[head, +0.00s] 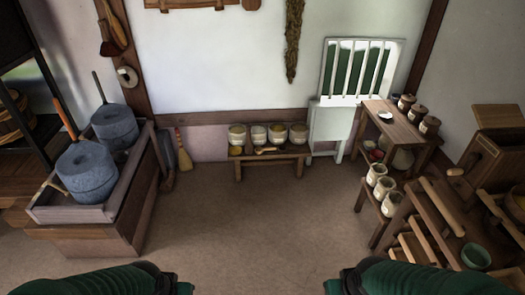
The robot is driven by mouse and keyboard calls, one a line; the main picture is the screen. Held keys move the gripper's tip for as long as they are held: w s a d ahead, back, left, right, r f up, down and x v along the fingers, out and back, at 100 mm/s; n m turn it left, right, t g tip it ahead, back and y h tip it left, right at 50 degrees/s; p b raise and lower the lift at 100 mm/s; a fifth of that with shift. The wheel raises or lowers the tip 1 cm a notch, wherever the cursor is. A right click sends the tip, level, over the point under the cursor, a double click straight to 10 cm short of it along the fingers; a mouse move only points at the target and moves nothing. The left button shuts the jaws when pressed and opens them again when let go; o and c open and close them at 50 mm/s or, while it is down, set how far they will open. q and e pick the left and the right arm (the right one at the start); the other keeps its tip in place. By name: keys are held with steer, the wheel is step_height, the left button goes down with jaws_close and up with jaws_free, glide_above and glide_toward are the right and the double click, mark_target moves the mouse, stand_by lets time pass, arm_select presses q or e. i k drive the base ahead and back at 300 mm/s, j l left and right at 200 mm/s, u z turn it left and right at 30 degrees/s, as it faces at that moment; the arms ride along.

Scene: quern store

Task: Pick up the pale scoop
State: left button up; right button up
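A small pale-tan scoop-like thing (266,150) lies on the low wooden bench (238,157) against the far wall, in front of several pale jars (278,133). It is small in the picture, so I cannot be sure it is the pale scoop. A small white dish-like thing (386,115) lies on the side table at the right; its exact shape is unclear. My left gripper (183,288) and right gripper (334,287) are at the bottom edge, far from both. Their fingers are not clear enough to tell open from shut.
Two grey quern stones (86,171) sit in a wooden trough (75,213) at left, beside a short broom (183,150). The middle floor is clear.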

mark_target(258, 150)
steer(key=i, duration=1.85)
steer(key=i+u, duration=0.1)
steer(key=i, duration=0.4)
steer(key=i+l+u, duration=0.1)
steer(key=i, duration=0.4)
steer(key=i+l+u, duration=0.15)
steer(key=i, duration=0.35)
steer(key=i+l+u, duration=0.1)
steer(key=i, duration=0.4)
steer(key=i+l+u, duration=0.1)
steer(key=i, duration=0.35)
steer(key=l, duration=0.1)
